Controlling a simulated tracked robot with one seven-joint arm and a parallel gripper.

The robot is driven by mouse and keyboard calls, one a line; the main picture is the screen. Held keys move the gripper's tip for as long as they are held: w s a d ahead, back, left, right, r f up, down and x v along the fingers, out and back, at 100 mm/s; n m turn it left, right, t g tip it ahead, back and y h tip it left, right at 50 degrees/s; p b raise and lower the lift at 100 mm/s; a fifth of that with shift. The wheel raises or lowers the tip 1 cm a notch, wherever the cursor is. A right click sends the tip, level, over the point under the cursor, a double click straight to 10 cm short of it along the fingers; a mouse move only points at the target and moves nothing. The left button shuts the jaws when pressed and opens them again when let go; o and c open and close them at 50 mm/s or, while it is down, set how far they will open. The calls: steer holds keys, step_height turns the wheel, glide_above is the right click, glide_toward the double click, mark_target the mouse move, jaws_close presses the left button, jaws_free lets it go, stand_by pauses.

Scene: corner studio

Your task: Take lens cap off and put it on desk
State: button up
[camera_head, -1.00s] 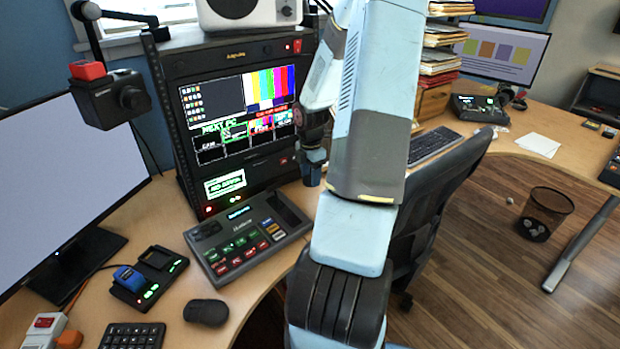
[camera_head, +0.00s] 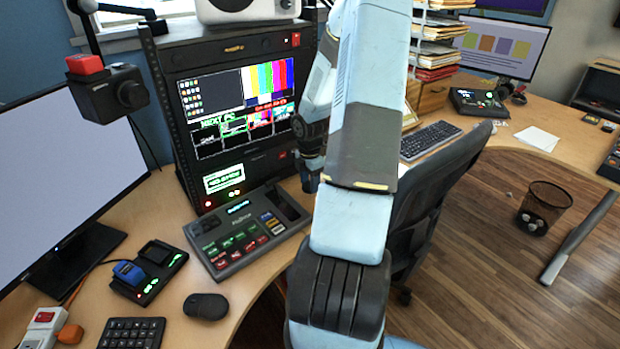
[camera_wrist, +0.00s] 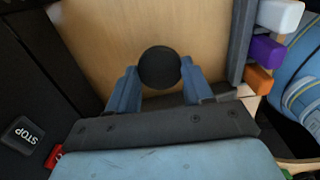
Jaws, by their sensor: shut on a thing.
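My gripper (camera_wrist: 158,78) is shut on the lens cap (camera_wrist: 159,67), a round black disc between its two blue fingers in the wrist view. The wooden desk (camera_wrist: 105,35) lies below the cap; I cannot tell if they touch. In the head view my gripper (camera_head: 310,182) is mostly hidden behind my arm, low by the rack, and the cap is not visible there. The black camera (camera_head: 112,95) hangs on an arm mount at the upper left, with a red block on top.
The monitor rack (camera_head: 183,130) stands behind. An office chair (camera_head: 425,190) is to the right. A patch of bare desk lies under the gripper.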

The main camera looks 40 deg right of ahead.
steer(key=shift+f, duration=1.55)
steer(key=shift+f, duration=0.1)
steer(key=o, duration=1.5)
steer(key=shift+c, duration=0.2)
